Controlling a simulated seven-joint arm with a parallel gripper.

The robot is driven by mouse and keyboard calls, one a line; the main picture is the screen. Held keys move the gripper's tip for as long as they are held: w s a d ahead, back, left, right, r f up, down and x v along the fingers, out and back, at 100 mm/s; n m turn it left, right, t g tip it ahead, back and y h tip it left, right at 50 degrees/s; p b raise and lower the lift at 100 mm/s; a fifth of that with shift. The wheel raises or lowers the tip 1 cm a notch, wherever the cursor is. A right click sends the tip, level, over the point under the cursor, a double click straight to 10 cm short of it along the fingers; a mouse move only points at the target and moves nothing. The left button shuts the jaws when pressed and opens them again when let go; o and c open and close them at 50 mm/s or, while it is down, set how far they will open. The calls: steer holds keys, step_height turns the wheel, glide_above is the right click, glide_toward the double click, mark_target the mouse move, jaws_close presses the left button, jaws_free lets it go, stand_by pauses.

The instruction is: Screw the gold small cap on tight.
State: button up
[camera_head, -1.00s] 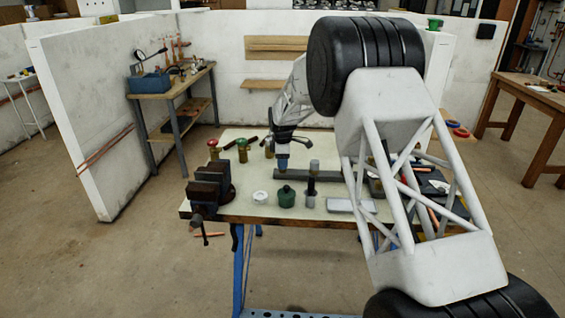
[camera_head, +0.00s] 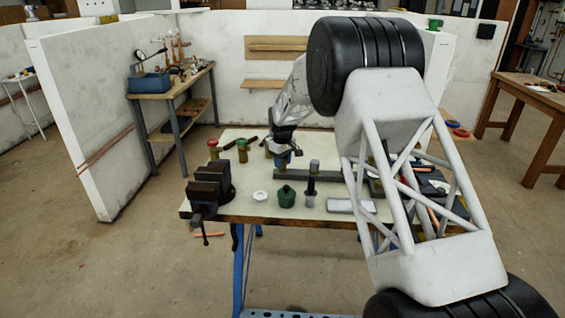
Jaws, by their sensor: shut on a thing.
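My gripper (camera_head: 284,151) points down over the left end of a grey bar on the bench.
The grey bar (camera_head: 335,176) lies across the bench (camera_head: 240,208). In front stand a white round piece (camera_head: 260,197), a green lidded pot (camera_head: 286,197) and a dark cylinder (camera_head: 311,190). Brass-coloured pieces with red (camera_head: 213,150) and green (camera_head: 242,152) tops stand left. A vise (camera_head: 208,190) sits at the left edge.

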steer(key=m, duration=0.3)
steer(key=shift+m, duration=2.5)
steer(key=o, duration=0.8)
steer(key=shift+o, duration=0.2)
steer(key=shift+r, duration=3.5)
